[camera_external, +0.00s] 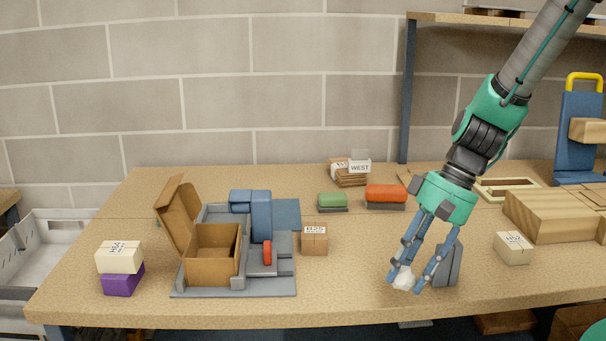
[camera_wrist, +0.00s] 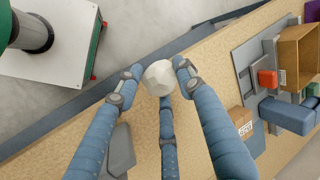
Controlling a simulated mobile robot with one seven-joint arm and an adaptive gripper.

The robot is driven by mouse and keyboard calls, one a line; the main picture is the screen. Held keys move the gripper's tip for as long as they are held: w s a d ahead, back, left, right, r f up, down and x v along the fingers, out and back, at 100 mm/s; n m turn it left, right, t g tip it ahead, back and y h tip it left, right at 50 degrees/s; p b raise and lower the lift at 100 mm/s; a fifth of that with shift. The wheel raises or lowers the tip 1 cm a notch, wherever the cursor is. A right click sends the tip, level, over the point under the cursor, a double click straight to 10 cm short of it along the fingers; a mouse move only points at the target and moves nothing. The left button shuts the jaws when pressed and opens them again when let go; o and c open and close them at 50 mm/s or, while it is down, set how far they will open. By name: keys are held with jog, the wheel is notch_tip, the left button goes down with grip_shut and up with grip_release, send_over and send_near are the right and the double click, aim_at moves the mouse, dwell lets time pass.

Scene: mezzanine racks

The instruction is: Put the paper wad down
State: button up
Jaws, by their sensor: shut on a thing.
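The paper wad (camera_external: 404,279) is a small white faceted ball. It also shows in the wrist view (camera_wrist: 159,77), between the fingertips. My gripper (camera_external: 412,281) has blue jointed fingers and is shut on the wad near the front edge of the wooden table (camera_external: 345,290). In the wrist view my gripper (camera_wrist: 158,82) has its fingers around the wad. I cannot tell whether the wad touches the tabletop.
A dark grey wedge-shaped thing (camera_external: 448,267) stands just behind the fingers. An open cardboard box (camera_external: 212,254) sits in a grey fixture on the left. Small boxes (camera_external: 314,240) (camera_external: 513,247) stand either side.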

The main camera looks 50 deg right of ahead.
jog(key=w+d+r+m+t+p, duration=0.1)
jog(key=w+d+m+p, duration=0.1)
jog(key=w+d, duration=0.7)
jog(key=w+d+r+m+h+p, duration=0.1)
jog(key=w+d, duration=0.8)
jog(key=w, duration=1.7)
jog(key=w+d+r+m+t+h+p, duration=0.1)
jog(key=w+d+r+m+p, duration=0.2)
jog(key=w, duration=1.5)
jog(key=shift+d+m+t+p, duration=0.3)
jog(key=shift+d+m+p, duration=0.5)
jog(key=shift+d+p, duration=1.7)
jog(key=shift+s+d+b, duration=0.1)
jog(key=shift+d+b, duration=0.25)
jog(key=shift+b, duration=0.1)
jog(key=shift+f, duration=3.2)
jog(key=shift+f, duration=1.85)
